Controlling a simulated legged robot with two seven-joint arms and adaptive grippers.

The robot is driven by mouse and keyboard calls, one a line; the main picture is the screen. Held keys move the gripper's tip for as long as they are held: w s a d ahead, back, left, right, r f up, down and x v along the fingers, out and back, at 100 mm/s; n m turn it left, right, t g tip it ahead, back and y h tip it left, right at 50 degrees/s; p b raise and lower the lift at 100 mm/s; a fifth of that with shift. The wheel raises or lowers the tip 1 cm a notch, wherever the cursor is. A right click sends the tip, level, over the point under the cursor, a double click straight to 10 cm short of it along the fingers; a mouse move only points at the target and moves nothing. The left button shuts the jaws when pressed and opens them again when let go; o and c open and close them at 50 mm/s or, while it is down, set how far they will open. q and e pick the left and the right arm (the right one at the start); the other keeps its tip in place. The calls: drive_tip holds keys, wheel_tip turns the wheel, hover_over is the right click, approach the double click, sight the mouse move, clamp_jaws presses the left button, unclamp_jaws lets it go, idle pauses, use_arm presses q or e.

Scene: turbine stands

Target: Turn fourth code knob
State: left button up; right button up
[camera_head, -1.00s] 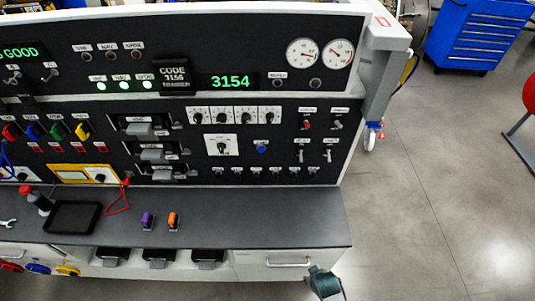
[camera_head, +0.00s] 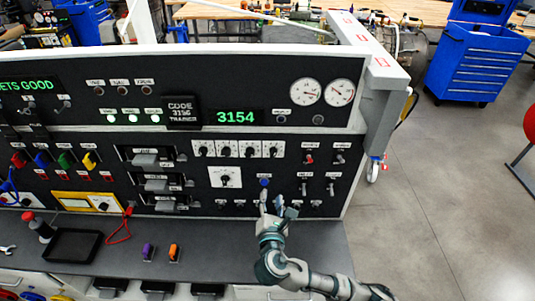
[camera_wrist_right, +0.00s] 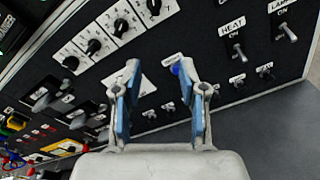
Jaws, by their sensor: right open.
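The fourth code knob (camera_head: 274,150) is the rightmost black knob in a row on white plates, right of centre on the dark panel. It also shows in the right wrist view, as the black knob at the top edge (camera_wrist_right: 153,6). My right gripper (camera_head: 274,205) is below that row, in front of the panel's lower part, apart from the knob. In the right wrist view its two blue-padded fingers (camera_wrist_right: 160,78) are spread, with nothing between them. The green display (camera_head: 236,117) reads 3154. The code plate (camera_head: 182,111) beside it is hard to read. My left gripper is not seen.
A blue button (camera_head: 264,182) is just above my right fingers. A single knob on a white plate (camera_head: 225,178) is left of it. Toggle switches (camera_head: 308,160) stand to the right. The dark bench top (camera_head: 200,258) juts out below the panel.

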wheel_tip(320, 180, up, 2)
drive_tip(key=d+n+t, duration=0.1)
drive_tip(key=n, duration=0.1)
approach(274, 155)
drive_tip(key=w, duration=0.2)
drive_tip(key=w+a+p, duration=0.1)
drive_tip(key=w, duration=0.2)
drive_tip(key=w+p, duration=0.1)
drive_tip(key=w, duration=0.2)
drive_tip(key=shift+w+a+r, duration=0.15)
drive_tip(key=shift+w+r, duration=0.05)
drive_tip(key=shift+w, duration=0.05)
drive_tip(key=shift+w+d+r, duration=0.15)
drive_tip(key=shift+w+d, duration=0.5)
drive_tip(key=shift+d, duration=0.1)
drive_tip(key=shift+w+d+f, duration=0.35)
drive_tip(key=shift+w+d, duration=0.1)
drive_tip(key=shift+w, duration=0.15)
drive_tip(key=shift+s+a+r, duration=0.1)
drive_tip(key=shift+s+a, duration=0.1)
drive_tip(key=shift+a, duration=0.3)
clamp_jaws()
drive_tip(key=shift+a, duration=0.1)
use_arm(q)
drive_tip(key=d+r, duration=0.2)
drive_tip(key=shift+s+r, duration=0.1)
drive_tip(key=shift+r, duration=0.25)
